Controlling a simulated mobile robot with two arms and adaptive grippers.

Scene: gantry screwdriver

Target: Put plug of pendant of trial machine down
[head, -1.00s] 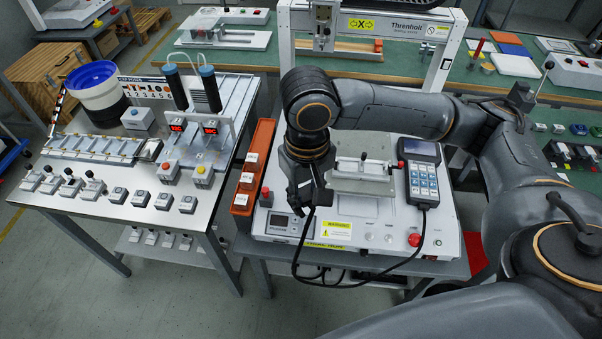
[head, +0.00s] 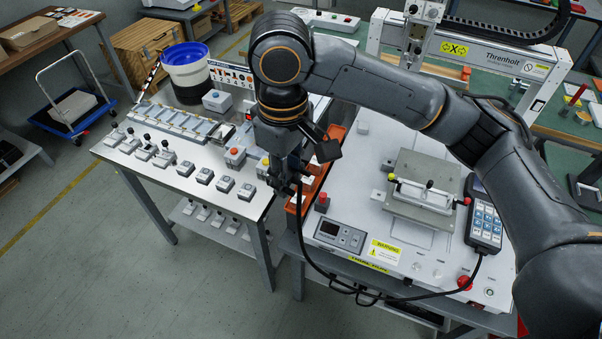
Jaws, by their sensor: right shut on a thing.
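My right gripper (head: 284,188) points down over the left edge of the trial machine, by the orange bins. It is shut on the plug, which is mostly hidden by the fingers. The plug's black cable (head: 304,245) hangs from the gripper, loops along the machine's front and runs up to the pendant. The pendant (head: 485,214), grey with a blue keypad, lies on the right part of the white trial machine (head: 358,172). My left gripper is not in view.
Orange bins (head: 292,226) line the machine's left side. Left of them, a steel table (head: 187,182) carries several button boxes and a blue-rimmed bucket (head: 186,66). A fixture (head: 425,190) stands mid-machine. A red button (head: 322,198) sits close to my gripper.

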